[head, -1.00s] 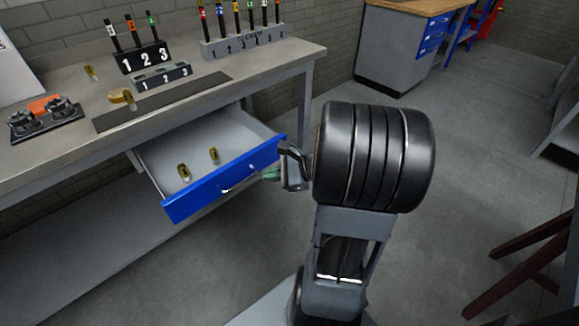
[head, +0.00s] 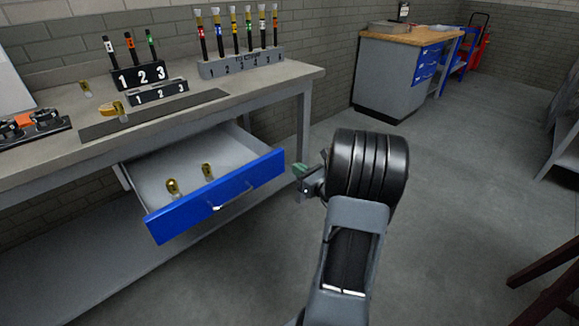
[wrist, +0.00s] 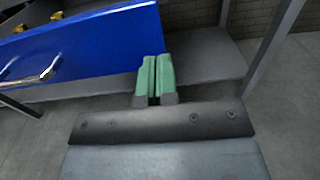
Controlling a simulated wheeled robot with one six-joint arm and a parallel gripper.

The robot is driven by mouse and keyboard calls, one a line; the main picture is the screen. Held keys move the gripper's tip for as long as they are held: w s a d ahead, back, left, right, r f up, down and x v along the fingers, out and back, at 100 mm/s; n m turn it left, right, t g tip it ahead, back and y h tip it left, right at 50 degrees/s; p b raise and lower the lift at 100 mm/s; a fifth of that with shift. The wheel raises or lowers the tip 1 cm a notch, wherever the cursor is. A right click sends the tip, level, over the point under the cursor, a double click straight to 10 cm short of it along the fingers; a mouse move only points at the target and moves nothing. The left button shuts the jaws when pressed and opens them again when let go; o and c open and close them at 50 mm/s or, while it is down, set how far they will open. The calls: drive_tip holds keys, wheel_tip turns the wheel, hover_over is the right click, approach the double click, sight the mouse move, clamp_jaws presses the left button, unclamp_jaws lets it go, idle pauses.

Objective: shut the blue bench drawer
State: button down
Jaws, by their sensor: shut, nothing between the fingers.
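The blue bench drawer (head: 216,197) stands pulled out below the grey workbench top, with its inside showing. Two small yellow-capped items lie in it, one of them a vial (head: 172,188). Its front carries a silver handle (wrist: 36,76), seen at the left in the wrist view. My gripper (head: 300,170) is to the right of the drawer front's right end, apart from the handle. In the wrist view its green fingers (wrist: 154,76) are together and empty, close to the right end of the blue front. I cannot tell whether they touch it.
The workbench (head: 260,88) holds a rack of several brushes (head: 240,65), a numbered 1-2-3 block (head: 140,75) and a smaller numbered rack (head: 157,92).

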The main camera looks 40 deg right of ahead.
drive_tip(key=shift+w+a+b, duration=0.15)
drive_tip(key=shift+w+b, duration=0.05)
drive_tip(key=shift+w, duration=0.95)
drive_tip(key=shift+w+a+b, duration=0.15)
drive_tip(key=shift+w+b, duration=0.05)
drive_tip(key=shift+w, duration=0.9)
